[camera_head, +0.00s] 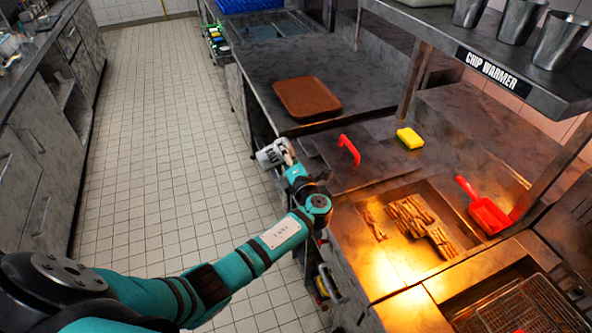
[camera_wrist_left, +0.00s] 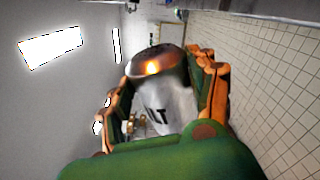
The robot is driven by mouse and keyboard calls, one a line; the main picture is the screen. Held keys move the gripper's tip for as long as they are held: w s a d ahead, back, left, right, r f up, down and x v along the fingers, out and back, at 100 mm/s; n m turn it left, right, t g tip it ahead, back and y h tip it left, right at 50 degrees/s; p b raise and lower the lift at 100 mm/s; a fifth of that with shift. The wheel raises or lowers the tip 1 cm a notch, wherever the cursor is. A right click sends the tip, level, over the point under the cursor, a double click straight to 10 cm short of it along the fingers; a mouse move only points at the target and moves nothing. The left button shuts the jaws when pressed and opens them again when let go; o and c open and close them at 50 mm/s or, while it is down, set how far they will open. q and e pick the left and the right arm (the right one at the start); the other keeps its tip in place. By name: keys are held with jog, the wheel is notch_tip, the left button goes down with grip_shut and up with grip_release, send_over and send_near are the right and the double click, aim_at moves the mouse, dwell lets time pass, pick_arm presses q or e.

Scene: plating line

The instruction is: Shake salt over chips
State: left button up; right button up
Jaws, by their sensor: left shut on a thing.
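A metal salt shaker (camera_head: 271,154) with dark lettering is held at the end of my left arm, left of the counter edge and over the floor side. In the left wrist view the shaker (camera_wrist_left: 164,92) sits between the fingers of my left gripper (camera_wrist_left: 165,100), which is shut on it. In the head view the left gripper (camera_head: 290,158) shows small beside it. The chips (camera_head: 412,222) lie in a lit metal well in the counter, nearer to me and to the right of the shaker. My right gripper is not in view.
A red scoop (camera_head: 486,211) lies right of the chips. A red handle (camera_head: 349,149) and a yellow sponge (camera_head: 410,138) are on the counter behind. A brown tray (camera_head: 307,97) lies farther back. The chip warmer shelf (camera_head: 486,66) overhangs the right side with metal cups.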

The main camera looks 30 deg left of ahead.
aim_at(261, 160)
pick_arm(q)
jog(key=shift+a, duration=0.15)
jog(key=b, duration=0.1)
jog(key=n+b, duration=0.2)
jog(key=shift+s+a+f+b, duration=0.25)
jog(key=shift+s+a+b, duration=0.05)
jog(key=shift+b, duration=0.05)
jog(key=n+b, duration=0.2)
jog(key=b, duration=0.1)
jog(key=s+a+n+b, duration=0.1)
jog(key=n+b, duration=0.1)
jog(key=b, duration=0.1)
jog(key=n+b, duration=0.1)
jog(key=b, duration=0.2)
jog(key=shift+s+a+r+n, duration=0.2)
jog(key=shift+s+r+n, duration=0.05)
jog(key=shift+s+n, duration=0.15)
jog(key=n, duration=0.1)
jog(key=s+a+n, duration=0.1)
jog(key=n, duration=0.1)
jog(key=s+a+n, duration=0.1)
jog(key=n, duration=0.1)
jog(key=shift+s+r, duration=0.2)
jog(key=shift+r, duration=0.2)
jog(key=shift+s+a+n, duration=0.2)
jog(key=shift+n, duration=0.4)
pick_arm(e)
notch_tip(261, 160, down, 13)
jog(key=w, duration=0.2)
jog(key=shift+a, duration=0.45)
